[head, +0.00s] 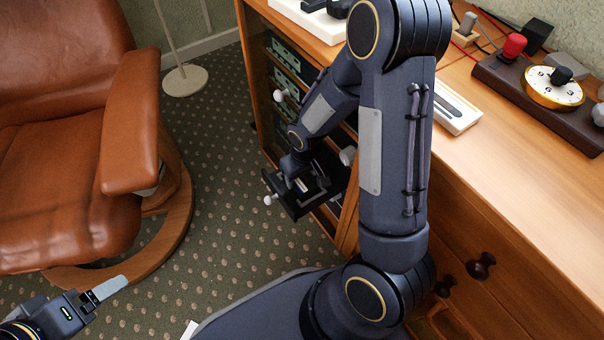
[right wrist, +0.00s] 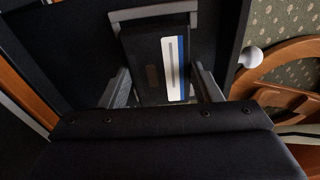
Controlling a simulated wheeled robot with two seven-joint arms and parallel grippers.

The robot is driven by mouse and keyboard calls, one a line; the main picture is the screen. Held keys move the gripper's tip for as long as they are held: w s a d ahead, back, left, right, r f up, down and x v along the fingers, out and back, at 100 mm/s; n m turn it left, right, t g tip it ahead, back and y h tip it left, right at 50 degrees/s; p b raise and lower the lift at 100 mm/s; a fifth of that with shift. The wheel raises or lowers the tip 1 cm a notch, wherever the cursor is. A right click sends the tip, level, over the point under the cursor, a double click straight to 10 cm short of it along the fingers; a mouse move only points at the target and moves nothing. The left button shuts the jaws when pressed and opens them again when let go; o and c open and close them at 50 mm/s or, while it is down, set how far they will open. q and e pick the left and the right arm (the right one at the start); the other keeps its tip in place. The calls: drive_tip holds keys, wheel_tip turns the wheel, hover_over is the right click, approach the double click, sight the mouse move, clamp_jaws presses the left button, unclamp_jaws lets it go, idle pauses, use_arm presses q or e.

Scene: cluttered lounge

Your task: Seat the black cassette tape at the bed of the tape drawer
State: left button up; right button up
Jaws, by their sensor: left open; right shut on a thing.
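The black cassette tape (right wrist: 146,62), with a white and blue label, is between the fingers of my right gripper (right wrist: 163,90) in the right wrist view. The tape drawer (head: 300,207) is a black tray pulled out of the cabinet in the head view. My right gripper (head: 303,183) is down over it, shut on the tape. In the right wrist view a grey frame (right wrist: 150,13) borders the tape's far end above the dark drawer floor (right wrist: 85,50). Whether the tape touches the bed is unclear. My left gripper (head: 103,292) is open and empty at lower left.
A brown leather armchair (head: 60,130) stands at left on green carpet. The wooden cabinet top (head: 470,150) at right carries a dark board with a dial (head: 552,88) and a white device (head: 455,110). A white knob (right wrist: 250,57) sticks out beside the drawer.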

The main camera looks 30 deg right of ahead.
sight(304, 182)
drive_tip(key=shift+f+b, duration=0.55)
drive_tip(key=shift+f, duration=0.2)
drive_tip(key=o, duration=1.1)
drive_tip(key=shift+c, duration=0.2)
drive_tip(key=shift+r, duration=0.15)
drive_tip(key=r+p, duration=0.1)
drive_tip(key=r, duration=0.1)
drive_tip(key=r+p, duration=0.1)
drive_tip(key=r, duration=0.2)
drive_tip(key=s+r+p, duration=0.1)
drive_tip(key=r+p, duration=0.1)
drive_tip(key=shift+r, duration=0.3)
